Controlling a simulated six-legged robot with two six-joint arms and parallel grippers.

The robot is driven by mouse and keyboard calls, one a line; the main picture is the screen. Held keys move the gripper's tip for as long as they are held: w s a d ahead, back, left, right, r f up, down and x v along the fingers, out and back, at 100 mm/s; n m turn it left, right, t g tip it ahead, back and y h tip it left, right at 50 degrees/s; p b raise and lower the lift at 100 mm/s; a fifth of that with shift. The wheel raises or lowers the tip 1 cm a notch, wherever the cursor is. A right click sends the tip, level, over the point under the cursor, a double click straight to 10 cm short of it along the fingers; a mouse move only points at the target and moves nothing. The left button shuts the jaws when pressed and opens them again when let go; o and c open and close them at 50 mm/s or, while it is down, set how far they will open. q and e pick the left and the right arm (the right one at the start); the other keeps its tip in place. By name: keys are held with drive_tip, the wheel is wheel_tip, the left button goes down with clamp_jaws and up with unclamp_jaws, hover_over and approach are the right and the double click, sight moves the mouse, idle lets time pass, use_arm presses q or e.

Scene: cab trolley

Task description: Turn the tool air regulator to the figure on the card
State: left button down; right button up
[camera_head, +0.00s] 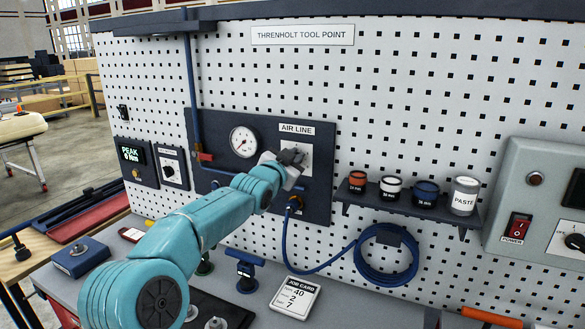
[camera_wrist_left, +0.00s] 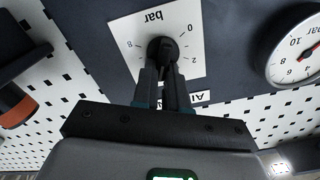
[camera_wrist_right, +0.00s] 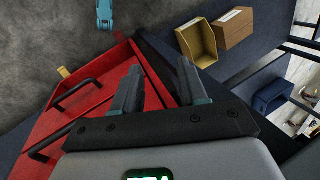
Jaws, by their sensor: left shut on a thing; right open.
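The regulator's black knob (camera_wrist_left: 162,48) sits on a white dial plate (camera_wrist_left: 189,22) marked "bar", with 0, 2 and 8 legible, upside down in the left wrist view. My left gripper (camera_wrist_left: 163,66) is shut on this knob. In the head view, the gripper (camera_head: 288,162) partly hides the knob and its plate (camera_head: 303,151), under the "AIR LINE" label. The round pressure gauge (camera_head: 243,141) is left of it; its needle is too small to read surely. My right gripper (camera_wrist_right: 158,72) is open and empty.
A blue hose coil (camera_head: 387,254) hangs right of the regulator panel. A shelf (camera_head: 410,208) with several pots is further right, then a grey power box (camera_head: 540,200). In the right wrist view are a red cabinet (camera_wrist_right: 95,95) with black handles and a yellow bin (camera_wrist_right: 197,42).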

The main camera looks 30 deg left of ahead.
use_arm(q)
drive_tip(key=shift+d+f+m+b, duration=0.25)
drive_tip(key=shift+m+b, duration=0.5)
drive_tip(key=shift+m, duration=1.3)
drive_tip(key=shift+d+f+m+b, duration=0.1)
drive_tip(key=shift+f+m+b, duration=0.45)
drive_tip(key=shift+m, duration=1.55)
drive_tip(key=shift+d+f+m+b, duration=0.15)
drive_tip(key=shift+m+b, duration=0.75)
drive_tip(key=shift+m, duration=1.15)
drive_tip(key=c, duration=1.2)
unclamp_jaws()
drive_tip(key=shift+o, duration=0.2)
drive_tip(key=shift+r, duration=0.1)
